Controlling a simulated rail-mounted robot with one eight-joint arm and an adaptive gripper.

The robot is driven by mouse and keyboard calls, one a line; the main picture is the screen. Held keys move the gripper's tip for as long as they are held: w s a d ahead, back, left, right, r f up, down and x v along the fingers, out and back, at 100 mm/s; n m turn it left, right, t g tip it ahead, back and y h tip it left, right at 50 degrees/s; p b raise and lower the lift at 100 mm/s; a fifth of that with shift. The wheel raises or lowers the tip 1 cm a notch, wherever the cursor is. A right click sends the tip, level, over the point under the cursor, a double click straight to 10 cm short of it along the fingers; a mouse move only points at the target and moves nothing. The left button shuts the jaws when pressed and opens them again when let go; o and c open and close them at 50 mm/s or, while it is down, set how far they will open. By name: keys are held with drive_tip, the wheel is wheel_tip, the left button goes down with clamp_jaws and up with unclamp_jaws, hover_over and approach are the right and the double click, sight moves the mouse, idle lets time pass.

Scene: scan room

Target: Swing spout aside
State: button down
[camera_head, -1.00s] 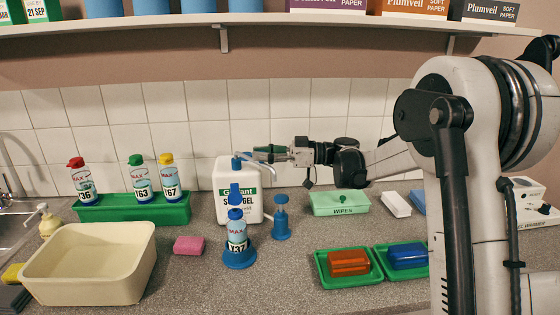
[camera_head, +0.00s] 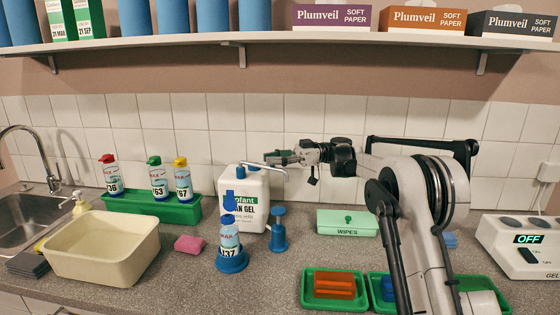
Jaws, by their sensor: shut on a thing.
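A white gel canister (camera_head: 257,190) with a green-and-white label stands at the back against the tiles. A blue pump collar sits on its top, and a pale thin spout (camera_head: 284,171) extends to the right from it, bending down at its end. My gripper (camera_head: 270,159) reaches in from the right, just above the canister's top, with its jaws shut on the spout. The exact contact is small and partly hidden by the fingers.
A blue-capped bottle (camera_head: 229,236) in a blue stand and a blue plunger-like piece (camera_head: 278,229) stand close in front of the canister. A green wipes box (camera_head: 347,222) is to the right. A green rack (camera_head: 178,212) with several bottles is to the left. A shelf (camera_head: 280,41) runs above.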

drive_tip(key=shift+w+d+g, duration=0.1)
drive_tip(key=shift+d+g, duration=0.05)
drive_tip(key=shift+g, duration=0.15)
drive_tip(key=c, duration=1.6)
unclamp_jaws()
drive_tip(key=shift+w+d, duration=0.1)
drive_tip(key=shift+d, duration=0.05)
drive_tip(key=shift+o, duration=0.3)
drive_tip(key=v, duration=0.7)
drive_tip(key=shift+d+r, duration=0.1)
